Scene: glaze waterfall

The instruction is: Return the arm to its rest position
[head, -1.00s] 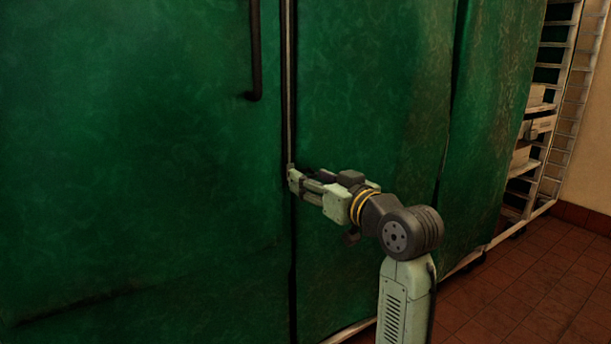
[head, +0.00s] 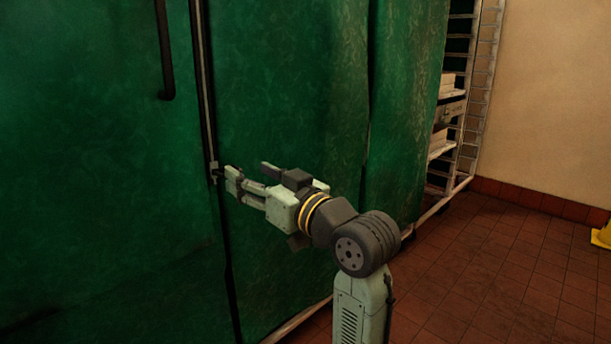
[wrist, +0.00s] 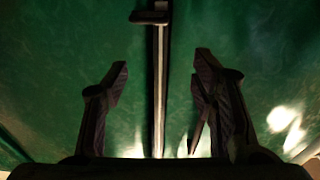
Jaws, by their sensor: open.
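My gripper (head: 249,174) is open and empty, with its two fingers spread apart. A small gap shows between the nearer fingertip and the bar's lower bracket. In the wrist view the bar (wrist: 157,90) runs up between the two open fingers, touching neither, with its bracket near the top. My arm is stretched forward from its column, bent at the elbow.
A dark handle (head: 166,50) hangs further left. A metal shelf rack (head: 465,110) with boxes stands right. Red tiled floor (head: 480,270) there is clear; a yellow object (head: 602,235) sits at the right edge.

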